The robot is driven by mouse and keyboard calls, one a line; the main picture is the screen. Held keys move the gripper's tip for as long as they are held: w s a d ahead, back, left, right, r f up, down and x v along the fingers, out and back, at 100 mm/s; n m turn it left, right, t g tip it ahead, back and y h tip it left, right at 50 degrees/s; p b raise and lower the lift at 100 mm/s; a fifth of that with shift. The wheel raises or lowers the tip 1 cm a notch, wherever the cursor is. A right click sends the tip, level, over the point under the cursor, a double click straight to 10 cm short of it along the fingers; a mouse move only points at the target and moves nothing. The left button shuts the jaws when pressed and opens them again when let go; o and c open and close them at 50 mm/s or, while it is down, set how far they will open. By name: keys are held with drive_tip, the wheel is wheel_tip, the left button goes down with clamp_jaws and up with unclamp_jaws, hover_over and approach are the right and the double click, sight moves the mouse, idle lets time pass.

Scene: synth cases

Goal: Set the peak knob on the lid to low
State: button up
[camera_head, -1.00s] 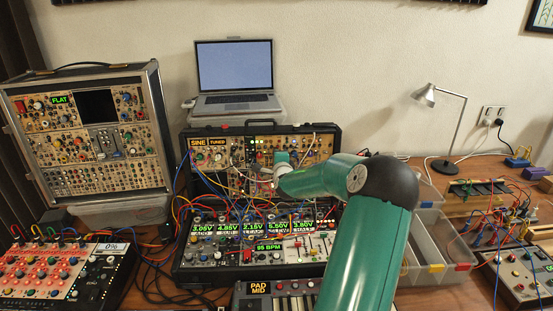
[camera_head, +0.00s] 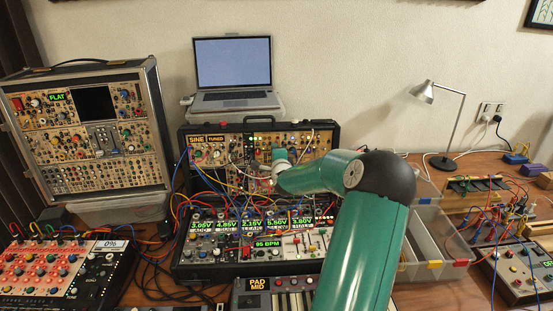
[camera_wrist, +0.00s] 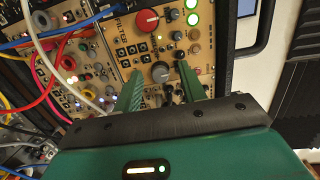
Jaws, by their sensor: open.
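The open lid (camera_head: 325,150) of the middle synth case stands upright, filled with tan modules and patch cables. In the wrist view, a module marked FILTER carries a large red knob (camera_wrist: 147,20) and a grey knob (camera_wrist: 160,72) below it. No readable label shows which knob is peak. My gripper (camera_wrist: 160,84) is open in front of this module. Its two green fingers stand left and right of the grey knob, with nothing visibly held. Contact cannot be told. In the head view my wrist hides part of the lid, and the fingers do not show clearly.
Patch cables (camera_wrist: 68,62) crowd the left of the wrist view. A laptop (camera_head: 235,70) stands behind the case. A second upright case (camera_head: 95,150) is at left, a keyboard (camera_head: 275,298) in front, and a clear divided bin (camera_head: 432,265) at right. A lamp (camera_head: 452,125) stands farther right.

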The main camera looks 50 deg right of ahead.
drive_tip(key=v, duration=1.3)
drive_tip(key=shift+s+a, duration=0.2)
drive_tip(key=shift+s, duration=0.1)
drive_tip(key=w+a+n+g+y, duration=0.1)
drive_tip(key=w+a+n+y, duration=0.35)
drive_tip(key=a, duration=0.75)
drive_tip(key=w+a+n+g+y, duration=0.1)
drive_tip(key=w+a+n+g, duration=0.1)
drive_tip(key=a+n, duration=0.8)
drive_tip(key=s+a+r+n+g+y, duration=0.1)
drive_tip(key=s+a+r+n+y, duration=0.1)
drive_tip(key=s+a+n, duration=0.4)
drive_tip(key=s+a+r+n+g+y, duration=0.2)
drive_tip(key=s+a+n, duration=0.4)
drive_tip(key=s+a, duration=0.6)
drive_tip(key=a+r+y, duration=0.1)
drive_tip(key=a+y, duration=0.1)
drive_tip(key=a, duration=0.6)
drive_tip(key=shift+s+a+g, duration=0.25)
drive_tip(key=shift+g, duration=0.05)
drive_tip(key=shift+f, duration=0.1)
